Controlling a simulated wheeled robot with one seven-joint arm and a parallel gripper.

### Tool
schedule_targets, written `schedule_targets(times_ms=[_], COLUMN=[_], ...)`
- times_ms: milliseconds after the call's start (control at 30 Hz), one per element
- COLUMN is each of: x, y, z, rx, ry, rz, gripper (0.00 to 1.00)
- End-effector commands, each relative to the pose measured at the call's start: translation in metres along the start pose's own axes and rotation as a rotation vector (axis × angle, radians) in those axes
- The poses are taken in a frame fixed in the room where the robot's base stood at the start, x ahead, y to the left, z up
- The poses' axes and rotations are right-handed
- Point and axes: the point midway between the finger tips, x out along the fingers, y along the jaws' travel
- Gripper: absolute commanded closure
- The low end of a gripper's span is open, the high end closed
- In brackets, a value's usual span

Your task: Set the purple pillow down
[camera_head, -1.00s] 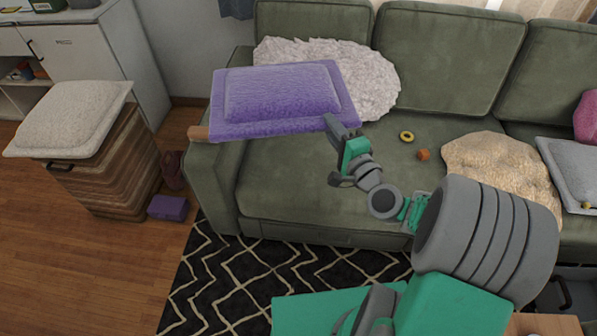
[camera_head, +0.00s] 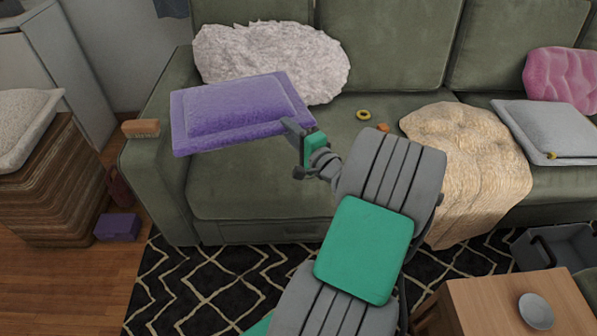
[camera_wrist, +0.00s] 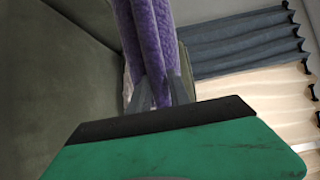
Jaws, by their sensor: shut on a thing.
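The purple pillow (camera_head: 235,108) is a flat square cushion with a raised middle. In the head view it is over the left end of the green sofa (camera_head: 240,190), near the armrest and in front of the white fluffy pillow (camera_head: 270,60). My gripper (camera_head: 290,132) is shut on its right edge. In the wrist view the pillow (camera_wrist: 148,40) rises between the two fingers (camera_wrist: 160,92). I cannot tell whether its underside touches the seat.
A small wooden block (camera_head: 141,128) lies on the left armrest. A yellow ring (camera_head: 363,115) and an orange object (camera_head: 383,128) lie on the seat. A tan blanket (camera_head: 465,165), a grey pillow (camera_head: 545,130) and a pink pillow (camera_head: 560,72) are to the right. A wooden table (camera_head: 490,310) stands front right.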

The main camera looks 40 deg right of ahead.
Motion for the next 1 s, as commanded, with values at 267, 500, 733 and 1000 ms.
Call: schedule_targets(times_ms=[267, 500, 733, 1000], x=[-0.083, -0.119, -0.094, -0.099], y=[0.129, 0.148, 0.133, 0.151], z=[-0.140, -0.177, -0.132, -0.099], rx=[-0.003, -0.008, -0.001, -0.006], ry=[0.216, 0.277, 0.207, 0.272], rz=[-0.010, -0.014, -0.012, -0.014], gripper=[1.00, 1.00, 1.00, 1.00])
